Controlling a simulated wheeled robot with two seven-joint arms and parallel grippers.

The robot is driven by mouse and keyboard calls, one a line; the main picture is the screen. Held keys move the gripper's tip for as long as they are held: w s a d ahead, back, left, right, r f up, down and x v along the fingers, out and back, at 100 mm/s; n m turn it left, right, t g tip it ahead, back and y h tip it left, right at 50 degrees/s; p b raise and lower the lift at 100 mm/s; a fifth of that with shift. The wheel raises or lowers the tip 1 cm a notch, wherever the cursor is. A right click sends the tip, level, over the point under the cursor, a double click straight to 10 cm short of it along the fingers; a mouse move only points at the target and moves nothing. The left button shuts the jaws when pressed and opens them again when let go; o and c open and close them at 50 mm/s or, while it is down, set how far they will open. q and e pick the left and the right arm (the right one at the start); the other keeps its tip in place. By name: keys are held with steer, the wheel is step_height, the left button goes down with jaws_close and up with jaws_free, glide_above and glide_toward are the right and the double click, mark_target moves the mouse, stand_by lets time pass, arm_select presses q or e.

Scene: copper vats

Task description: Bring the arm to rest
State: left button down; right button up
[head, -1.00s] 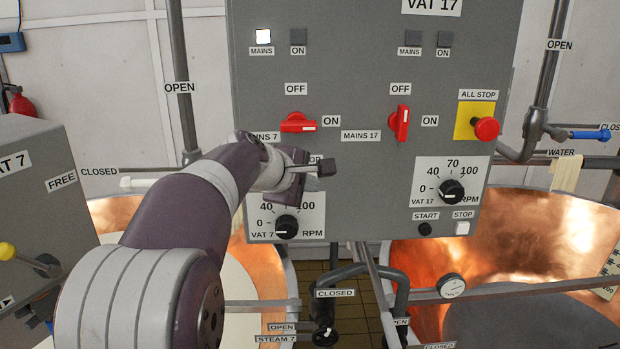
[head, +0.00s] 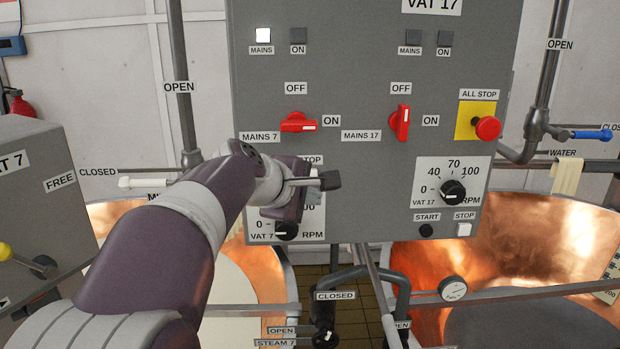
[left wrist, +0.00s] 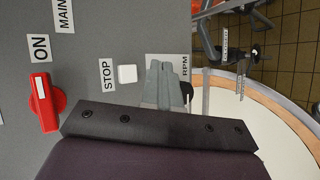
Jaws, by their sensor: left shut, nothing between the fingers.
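My left arm (head: 185,235) reaches in from the lower left of the head view. My left gripper (head: 328,180) is shut and empty, in front of the lower left part of the grey control panel (head: 350,80). It covers the vat 7 start and stop area and part of the vat 7 speed dial (head: 286,230). In the left wrist view the closed fingers (left wrist: 163,85) show beside the white stop button (left wrist: 128,74) and in front of the dial's label; I cannot tell whether they touch the panel. My right gripper is not in view.
The red mains 7 switch (head: 298,123) lies horizontal and the red mains 17 switch (head: 401,123) stands vertical. The all stop button (head: 487,127) is at the right. Copper vats stand below, with pipes (head: 375,275) between them. A grey box (head: 35,200) stands at the left.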

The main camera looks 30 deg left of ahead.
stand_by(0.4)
arm_select(q)
steer(key=s+f+m+g+y+b, duration=0.15)
steer(key=f+m, duration=0.25)
steer(key=f, duration=0.4)
steer(key=s+f+m+g+h, duration=0.1)
steer(key=s+f+m+g, duration=0.25)
steer(key=f, duration=0.45)
steer(key=s+d+f+m+g+b, duration=0.2)
steer(key=s+d+f+m, duration=0.3)
steer(key=f, duration=0.5)
steer(key=s+d+f+m+g+b, duration=0.2)
steer(key=s+d+f+m, duration=0.4)
steer(key=f, duration=0.5)
steer(key=shift+s+d+f+g+b, duration=0.25)
steer(key=shift+s+g, duration=0.35)
steer(key=shift+s, duration=0.4)
steer(key=shift+a+m, duration=0.1)
steer(key=shift+m, duration=0.15)
